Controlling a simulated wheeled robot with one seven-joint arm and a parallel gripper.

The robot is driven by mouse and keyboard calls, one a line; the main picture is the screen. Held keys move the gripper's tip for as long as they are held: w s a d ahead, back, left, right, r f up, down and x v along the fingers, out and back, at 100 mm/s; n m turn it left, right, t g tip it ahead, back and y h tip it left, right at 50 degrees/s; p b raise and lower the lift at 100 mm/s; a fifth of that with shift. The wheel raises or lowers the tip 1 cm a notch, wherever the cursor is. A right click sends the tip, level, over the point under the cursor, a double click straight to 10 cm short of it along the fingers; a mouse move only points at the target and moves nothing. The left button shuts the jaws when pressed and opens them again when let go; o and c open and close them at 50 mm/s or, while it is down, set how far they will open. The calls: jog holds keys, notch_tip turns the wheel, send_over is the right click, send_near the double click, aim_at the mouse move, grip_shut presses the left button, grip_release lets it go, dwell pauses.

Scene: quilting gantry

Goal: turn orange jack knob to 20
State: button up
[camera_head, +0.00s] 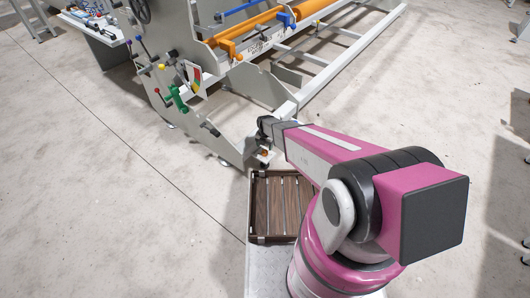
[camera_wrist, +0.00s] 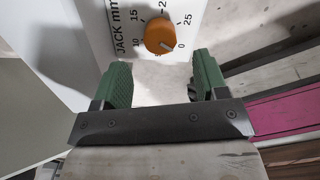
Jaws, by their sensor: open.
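The orange jack knob (camera_wrist: 159,36) is on a white panel (camera_wrist: 102,32) marked "JACK mm" at the top of the wrist view. Numbers ring it, with 15 at upper left, 25 at right and 0 at lower right. Its pale pointer mark faces lower right, close to the 0. My gripper (camera_wrist: 163,76) is open, with its two green-padded fingers apart and nothing between them. The knob lies just beyond the fingertips, roughly centred between them, and does not appear touched. In the head view my arm's end reaches the frame's lower corner, and the dial cannot be read.
The grey gantry frame (camera_head: 228,122) stands ahead, with orange rollers (camera_head: 255,25) and a green clamp-like part (camera_head: 178,97) farther left. A brown slatted tray (camera_head: 252,215) sits beside my arm's base. Bare concrete floor (camera_head: 80,150) is open at left.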

aim_at(265, 151)
notch_tip(265, 151, down, 6)
jog(key=shift+r, duration=0.15)
jog(key=shift+c, duration=0.4)
jog(key=c, duration=0.9)
jog(key=shift+o, duration=0.2)
